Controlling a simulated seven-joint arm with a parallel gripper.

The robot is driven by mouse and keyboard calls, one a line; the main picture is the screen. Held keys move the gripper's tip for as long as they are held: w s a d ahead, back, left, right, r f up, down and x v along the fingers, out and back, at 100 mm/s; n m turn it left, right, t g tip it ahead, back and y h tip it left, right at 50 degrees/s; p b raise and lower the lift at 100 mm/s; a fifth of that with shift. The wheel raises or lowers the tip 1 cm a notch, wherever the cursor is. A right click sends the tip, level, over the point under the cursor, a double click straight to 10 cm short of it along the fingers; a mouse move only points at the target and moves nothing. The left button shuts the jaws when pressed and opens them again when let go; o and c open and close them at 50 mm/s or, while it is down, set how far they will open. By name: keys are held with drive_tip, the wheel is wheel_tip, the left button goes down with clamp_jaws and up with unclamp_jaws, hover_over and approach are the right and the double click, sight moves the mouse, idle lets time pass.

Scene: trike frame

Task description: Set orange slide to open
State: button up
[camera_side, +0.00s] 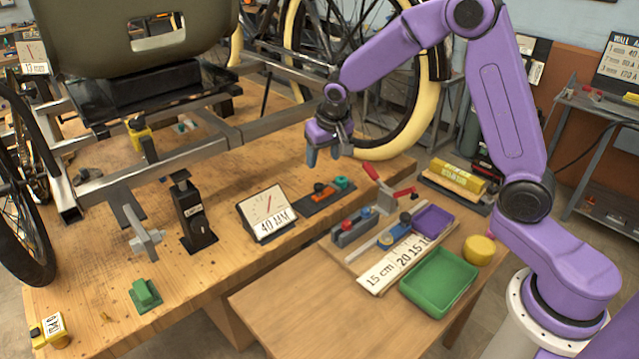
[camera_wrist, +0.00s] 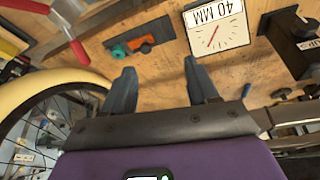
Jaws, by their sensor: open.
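The orange slide (camera_side: 322,189) sits on a dark plate (camera_side: 312,202) on the wooden bench, beside a teal knob (camera_side: 341,183). In the wrist view the orange slide (camera_wrist: 141,45) lies on the dark plate (camera_wrist: 162,31), with the teal knob (camera_wrist: 119,51) to its left. My gripper (camera_side: 323,157) is open and empty above the bench, apart from the slide. In the wrist view its two fingertips (camera_wrist: 160,70) are spread, and the slide appears beyond them. I see no marking that tells the slide's setting.
A 40 MM dial gauge (camera_side: 266,212) stands left of the plate. A red-handled clamp (camera_side: 378,187), a ruler board, a purple tray (camera_side: 436,222) and a green tray (camera_side: 440,282) are to the right. The trike's wheel and metal frame are behind and left.

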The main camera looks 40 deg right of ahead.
sight(319, 185)
drive_tip(key=w+d+f+m, duration=0.3)
drive_tip(key=w+d, duration=0.2)
drive_tip(key=d, duration=0.1)
drive_tip(key=shift+h, duration=0.3)
drive_tip(key=x, duration=1.6)
drive_tip(key=shift+w+a+f, duration=0.15)
drive_tip(key=shift+w+f, duration=0.15)
